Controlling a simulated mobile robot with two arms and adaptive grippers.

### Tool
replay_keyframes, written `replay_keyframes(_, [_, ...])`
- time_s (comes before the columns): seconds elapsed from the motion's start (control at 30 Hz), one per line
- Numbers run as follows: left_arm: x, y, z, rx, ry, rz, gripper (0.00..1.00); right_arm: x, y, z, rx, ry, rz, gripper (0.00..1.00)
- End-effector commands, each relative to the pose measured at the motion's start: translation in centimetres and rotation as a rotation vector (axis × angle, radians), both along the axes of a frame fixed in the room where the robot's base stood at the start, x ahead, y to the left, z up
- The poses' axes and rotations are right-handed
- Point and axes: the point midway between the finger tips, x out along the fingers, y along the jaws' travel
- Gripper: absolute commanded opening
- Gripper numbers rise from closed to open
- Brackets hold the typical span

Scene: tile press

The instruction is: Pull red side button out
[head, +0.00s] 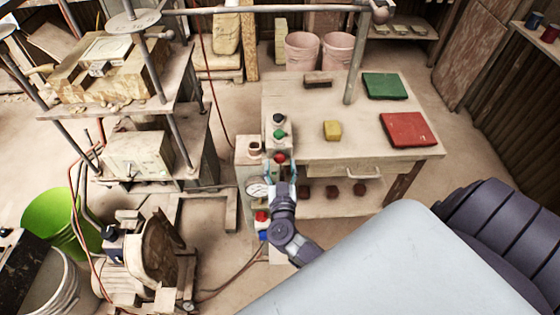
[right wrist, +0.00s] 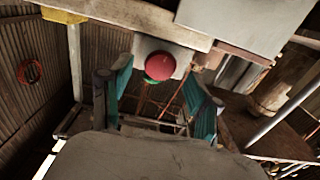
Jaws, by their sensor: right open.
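The red side button (head: 280,158) is a small round knob on the pale control box at the press table's left front edge. It also shows in the right wrist view as a red knob (right wrist: 159,66) on a white mount. My right gripper (head: 281,172) is open, with its teal-padded fingers pointing at the button. In the right wrist view the fingertips stand on either side of the button, with gaps visible on both sides. Whether the tips reach past the knob in depth is hard to tell. My left gripper is out of view.
A green button (head: 279,134) and a black one sit above the red button. A pressure gauge (head: 257,188) and a lower red button (head: 262,216) are left of my gripper. The table (head: 300,146) holds a yellow block (head: 332,130), a green tile (head: 385,86) and a red tile (head: 408,128).

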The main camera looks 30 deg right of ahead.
Motion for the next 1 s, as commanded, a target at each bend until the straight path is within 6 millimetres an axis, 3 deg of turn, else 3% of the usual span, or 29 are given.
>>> replay_keyframes(0.2, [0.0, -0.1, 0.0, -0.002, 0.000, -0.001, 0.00, -4.3, 2.6, -0.1, 0.003, 0.004, -0.001, 0.62])
replay_keyframes(0.43, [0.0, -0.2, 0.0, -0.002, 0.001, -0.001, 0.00, -7.6, 4.6, -0.1, 0.003, 0.003, -0.002, 0.62])
replay_keyframes(0.6, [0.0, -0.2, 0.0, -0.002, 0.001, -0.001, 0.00, -8.7, 5.3, 0.0, 0.001, 0.001, -0.001, 0.62])
replay_keyframes(1.0, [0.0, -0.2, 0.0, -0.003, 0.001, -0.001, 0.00, -8.8, 5.4, 0.0, 0.000, 0.000, 0.000, 0.62])
